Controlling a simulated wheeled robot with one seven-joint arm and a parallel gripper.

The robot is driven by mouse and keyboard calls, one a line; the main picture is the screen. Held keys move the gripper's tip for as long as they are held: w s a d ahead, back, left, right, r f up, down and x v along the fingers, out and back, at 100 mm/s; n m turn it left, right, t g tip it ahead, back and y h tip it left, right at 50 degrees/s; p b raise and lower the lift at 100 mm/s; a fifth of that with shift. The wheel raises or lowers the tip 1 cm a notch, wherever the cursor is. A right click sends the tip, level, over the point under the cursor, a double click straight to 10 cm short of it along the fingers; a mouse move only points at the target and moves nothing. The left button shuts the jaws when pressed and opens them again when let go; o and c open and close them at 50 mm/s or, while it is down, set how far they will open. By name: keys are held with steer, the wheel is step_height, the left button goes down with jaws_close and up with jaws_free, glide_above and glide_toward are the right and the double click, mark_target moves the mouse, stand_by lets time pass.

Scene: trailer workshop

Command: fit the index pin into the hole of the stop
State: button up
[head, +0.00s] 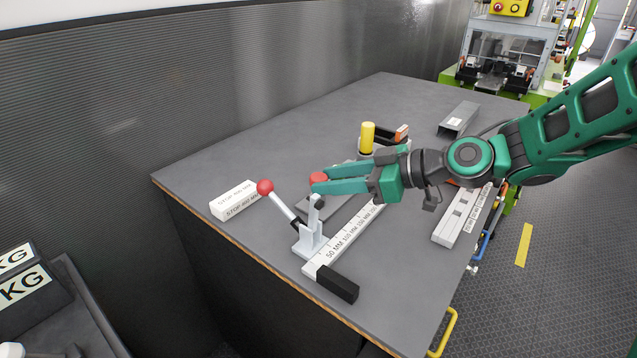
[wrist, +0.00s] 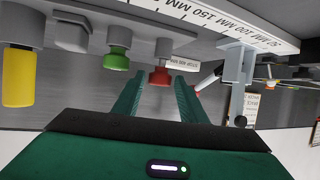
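My gripper is open, and contact is not visible. A light grey upright bracket (head: 312,238) with a lever and red ball stands at the near end of the ruler; it may be the stop. It also shows in the wrist view (wrist: 238,62). No hole can be made out.
The white ruler (head: 346,238) runs diagonally, with a black block (head: 338,284) at its near end. A green-headed piece (wrist: 117,60) and a yellow cylinder (wrist: 18,78) stand beside the red pin. A white lettered block (head: 235,200) lies left. The bench's left rear is clear.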

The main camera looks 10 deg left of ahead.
steer(key=x, duration=0.7)
steer(key=shift+w, duration=0.15)
steer(key=c, duration=0.9)
